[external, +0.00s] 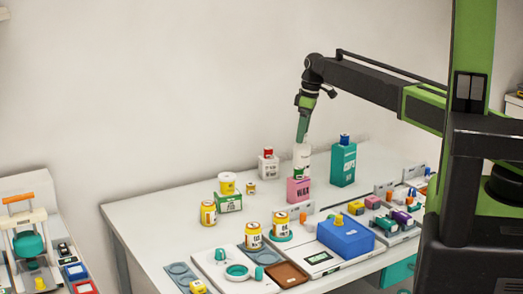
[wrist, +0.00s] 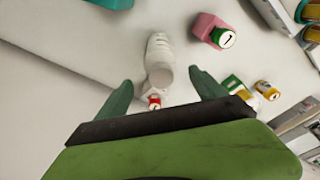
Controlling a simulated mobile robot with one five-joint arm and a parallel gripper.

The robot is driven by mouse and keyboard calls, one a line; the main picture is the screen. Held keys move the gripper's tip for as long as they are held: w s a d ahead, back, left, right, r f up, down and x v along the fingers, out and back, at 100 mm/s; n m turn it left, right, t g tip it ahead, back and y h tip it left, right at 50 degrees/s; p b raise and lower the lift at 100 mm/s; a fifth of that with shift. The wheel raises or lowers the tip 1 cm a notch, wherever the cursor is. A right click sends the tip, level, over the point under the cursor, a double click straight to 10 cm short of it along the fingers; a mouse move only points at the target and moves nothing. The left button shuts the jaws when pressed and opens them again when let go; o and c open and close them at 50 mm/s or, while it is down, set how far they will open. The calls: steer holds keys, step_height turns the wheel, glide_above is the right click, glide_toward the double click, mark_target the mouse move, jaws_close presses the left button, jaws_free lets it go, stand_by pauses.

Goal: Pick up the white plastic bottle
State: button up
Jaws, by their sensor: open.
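The white plastic bottle (external: 301,157) stands on the white table near the wall, behind a pink box. My gripper (external: 302,138) points down just above the bottle's top. In the wrist view the pale ribbed bottle (wrist: 158,52) appears between and beyond the two green fingertips. My gripper (wrist: 161,79) is open there, with a finger on either side of the bottle's near end and nothing held. I cannot tell exactly how far the fingertips are from the bottle. In the external view the pink box hides the bottle's lower part.
The pink box (external: 299,190) stands close in front of the bottle. A tall teal box (external: 343,165) is to its right, and a white bottle with a red cap (external: 268,166) is to its left. Yellow-labelled jars (external: 253,235) and a blue box (external: 345,236) stand nearer the front.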

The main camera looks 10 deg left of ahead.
mark_target(301, 147)
steer(key=f+b, duration=0.1)
steer(key=f, duration=0.1)
steer(key=f+b, duration=0.4)
steer(key=shift+s+a, duration=0.15)
steer(key=shift+a, duration=0.15)
steer(key=shift+r, duration=0.2)
steer(key=shift+c, duration=0.3)
jaws_close()
